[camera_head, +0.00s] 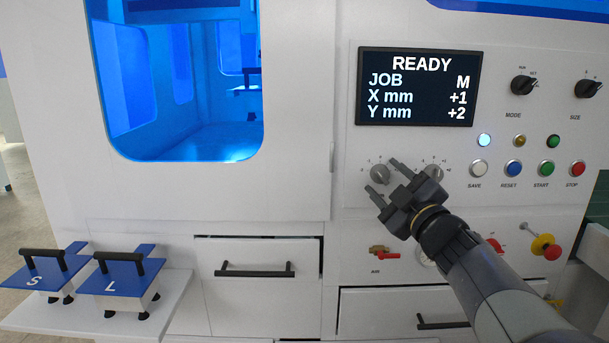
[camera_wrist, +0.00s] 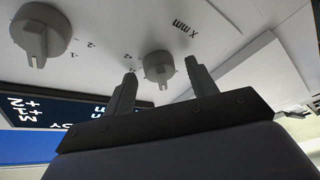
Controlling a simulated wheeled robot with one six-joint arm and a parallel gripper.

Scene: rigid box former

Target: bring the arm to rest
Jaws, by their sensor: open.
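My gripper (camera_head: 384,177) is open and empty in front of the white control panel, beside the left of two grey offset knobs. In the head view this left knob (camera_head: 379,174) shows just behind and left of the fingertips, and the right knob (camera_head: 433,172) is partly behind my gripper. In the wrist view my open fingers (camera_wrist: 158,90) point toward the panel. One knob (camera_wrist: 158,68) shows between the fingertips, and the other knob (camera_wrist: 40,36) is larger at the upper left. I cannot tell whether a finger touches a knob.
The display (camera_head: 417,87) reads READY, JOB M, X +1, Y +2. Buttons, two selector knobs, a red air valve (camera_head: 385,256) and a yellow-red emergency stop (camera_head: 545,246) surround my arm. Two blue formers marked S (camera_head: 45,272) and L (camera_head: 128,272) stand on a left shelf. Drawers (camera_head: 258,285) sit below.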

